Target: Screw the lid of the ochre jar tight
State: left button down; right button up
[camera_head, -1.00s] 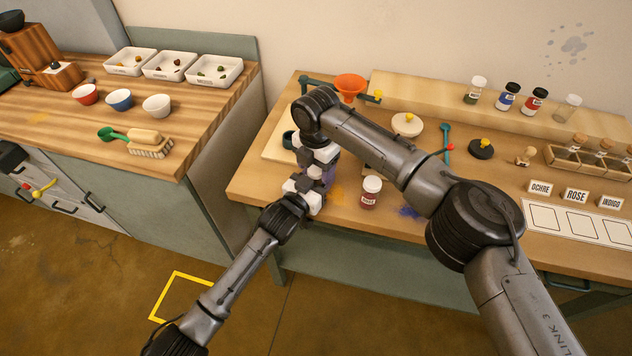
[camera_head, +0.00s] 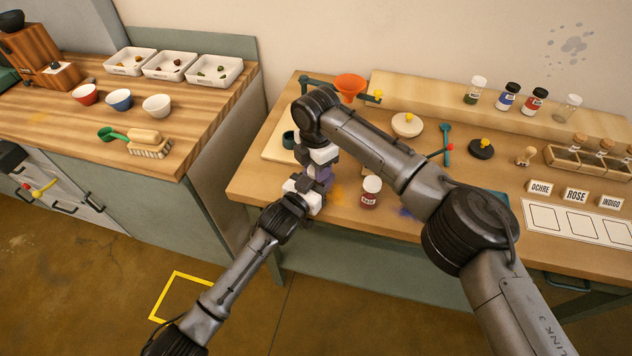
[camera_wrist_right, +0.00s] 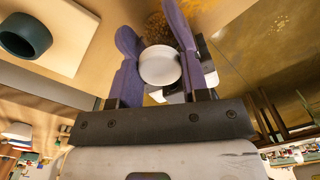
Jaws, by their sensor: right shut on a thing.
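In the right wrist view, the white round lid (camera_wrist_right: 160,67) sits between the two purple fingers of my right gripper (camera_wrist_right: 155,54), which is shut on it. A brownish-yellow speckled surface, seemingly the ochre jar (camera_wrist_right: 165,28), shows just beyond the lid. In the head view my right gripper (camera_head: 321,176) points down near the table's front left, and the jar and lid are hidden by the arms. My left gripper (camera_head: 304,191) is low beside the right one. Its fingers are hidden, so its grip does not show.
A white-lidded rose jar (camera_head: 370,192) stands close to the right of the grippers. An orange funnel (camera_head: 350,85) is behind my right arm. Name cards (camera_head: 575,195) stand farther right.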

jog(key=o, duration=1)
jog(key=shift+r, duration=2.25)
jog(key=shift+r+n, duration=1.6)
jog(key=shift+r, duration=0.15)
jog(key=shift+c, duration=0.4)
